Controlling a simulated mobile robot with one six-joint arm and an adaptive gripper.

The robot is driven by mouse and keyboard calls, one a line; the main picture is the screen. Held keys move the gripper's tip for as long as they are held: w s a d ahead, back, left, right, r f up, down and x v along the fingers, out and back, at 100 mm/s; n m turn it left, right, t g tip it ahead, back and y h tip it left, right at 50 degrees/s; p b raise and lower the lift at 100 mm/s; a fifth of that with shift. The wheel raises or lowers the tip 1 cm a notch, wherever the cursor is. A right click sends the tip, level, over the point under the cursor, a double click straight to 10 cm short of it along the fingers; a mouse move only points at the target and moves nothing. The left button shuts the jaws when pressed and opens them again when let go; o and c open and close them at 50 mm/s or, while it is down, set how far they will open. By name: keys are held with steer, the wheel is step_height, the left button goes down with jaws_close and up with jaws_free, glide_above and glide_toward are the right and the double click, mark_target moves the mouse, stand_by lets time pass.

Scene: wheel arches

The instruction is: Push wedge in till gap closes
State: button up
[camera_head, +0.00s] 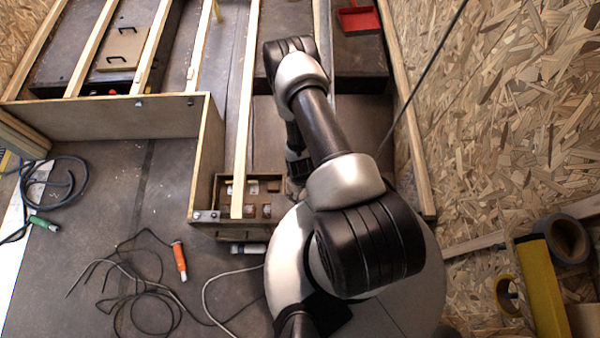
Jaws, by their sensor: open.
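No wedge and no closing gap can be made out for certain in the head view. A dark wooden compartment tray (223,207) stands left of my arm and holds several small pale and brown blocks. They are too small to tell whether one is a wedge. My arm rises from the lower middle, bends at the top and folds back down. Its wrist end shows partly beside the tray's right side. My gripper's fingers are hidden behind my own arm, so whether they touch anything does not show.
A wooden frame (130,118) with long pale battens (244,110) spans the left and middle, one batten crossing the tray. Loose cables and an orange-handled tool (180,262) lie on the floor at left.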

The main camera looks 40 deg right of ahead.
step_height(320, 180, down, 17)
steer(key=b, duration=0.6)
steer(key=shift+f, duration=0.15)
steer(key=shift+c, duration=0.6)
jaws_close()
